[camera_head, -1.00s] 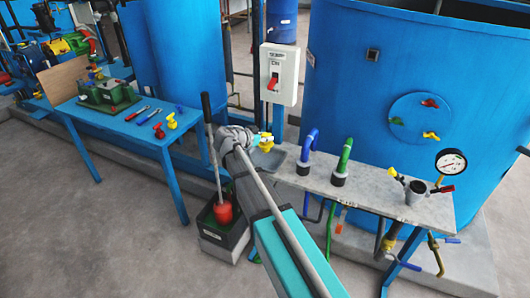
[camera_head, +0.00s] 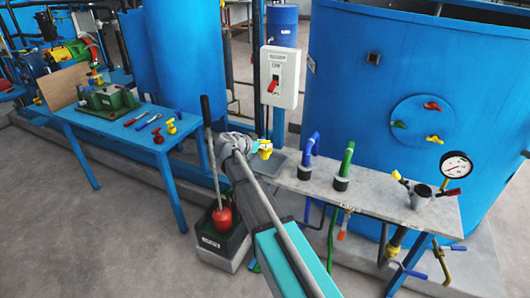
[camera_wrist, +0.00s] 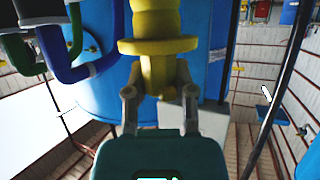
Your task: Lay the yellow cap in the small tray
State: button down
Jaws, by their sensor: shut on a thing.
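The yellow cap (camera_head: 265,149) is held in my gripper (camera_head: 258,147), above and near the left end of the grey bench. In the wrist view the yellow cap (camera_wrist: 158,45) stands out from between the two fingers of my gripper (camera_wrist: 160,95), which are shut on its narrow stem. The small grey tray (camera_head: 281,163) lies at the left end of the bench, just below and right of the cap. My arm hides part of the tray. The cap looks apart from the tray, though the exact gap is hard to tell.
A blue bent pipe (camera_head: 309,155) and a green one (camera_head: 345,165) stand on the bench (camera_head: 385,192) right of the tray. A pressure gauge (camera_head: 456,165) is at its right end. A blue table (camera_head: 90,116) with tools is at left. A switch box (camera_head: 280,77) hangs behind.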

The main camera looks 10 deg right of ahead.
aim_at(260, 151)
jog(key=shift+w+f+b, duration=0.3)
jog(key=shift+w+f, duration=0.05)
jog(key=shift+f, duration=0.15)
jog(key=shift+s+f+b, duration=0.1)
jog(key=shift+f+b, duration=1.25)
jog(key=shift+f, duration=0.15)
jog(key=shift+c, duration=2.2)
grip_release()
jog(key=shift+r, duration=0.2)
